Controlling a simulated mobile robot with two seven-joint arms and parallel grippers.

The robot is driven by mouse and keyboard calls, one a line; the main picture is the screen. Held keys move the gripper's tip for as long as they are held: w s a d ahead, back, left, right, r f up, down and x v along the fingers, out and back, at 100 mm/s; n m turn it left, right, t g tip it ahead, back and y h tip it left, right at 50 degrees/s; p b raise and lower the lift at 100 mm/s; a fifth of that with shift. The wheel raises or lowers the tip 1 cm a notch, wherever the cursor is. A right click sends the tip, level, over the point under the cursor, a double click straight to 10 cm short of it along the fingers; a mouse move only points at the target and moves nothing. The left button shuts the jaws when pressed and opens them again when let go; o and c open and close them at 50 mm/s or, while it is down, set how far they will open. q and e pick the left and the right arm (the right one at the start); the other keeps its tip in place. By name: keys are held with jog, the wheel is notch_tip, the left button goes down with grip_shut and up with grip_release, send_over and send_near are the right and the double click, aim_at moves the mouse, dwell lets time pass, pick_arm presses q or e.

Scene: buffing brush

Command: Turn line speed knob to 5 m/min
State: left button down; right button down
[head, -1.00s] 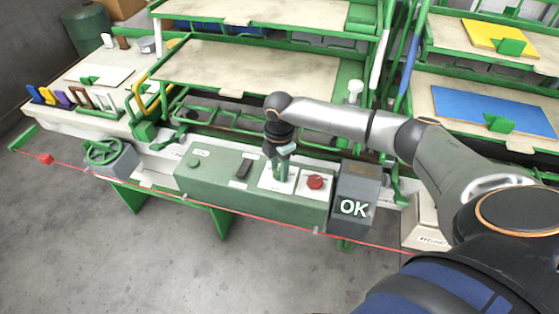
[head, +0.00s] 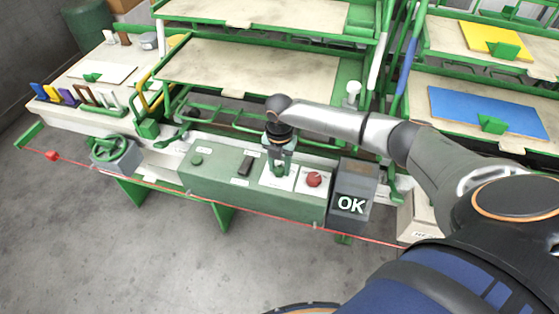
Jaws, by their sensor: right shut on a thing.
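A green control box (head: 215,178) stands on the front of the bench. It carries a green button (head: 197,160), a black switch (head: 245,165) and a red knob-like button (head: 314,179) on a white plate. My right gripper (head: 278,170) points down over another white plate (head: 272,183), between the black switch and the red button. It is shut on the line speed knob there, which the fingers mostly hide. The knob's pointer and scale cannot be read. My left gripper is not in view.
A grey box with an OK display (head: 351,204) stands right of the control box. A red cord (head: 240,212) runs along the front. A green handwheel (head: 110,149) is at left. Green-framed racks (head: 260,70) rise behind. The floor in front is clear.

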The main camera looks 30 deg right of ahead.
dwell(0.4)
jog(key=shift+c, duration=2.3)
grip_release()
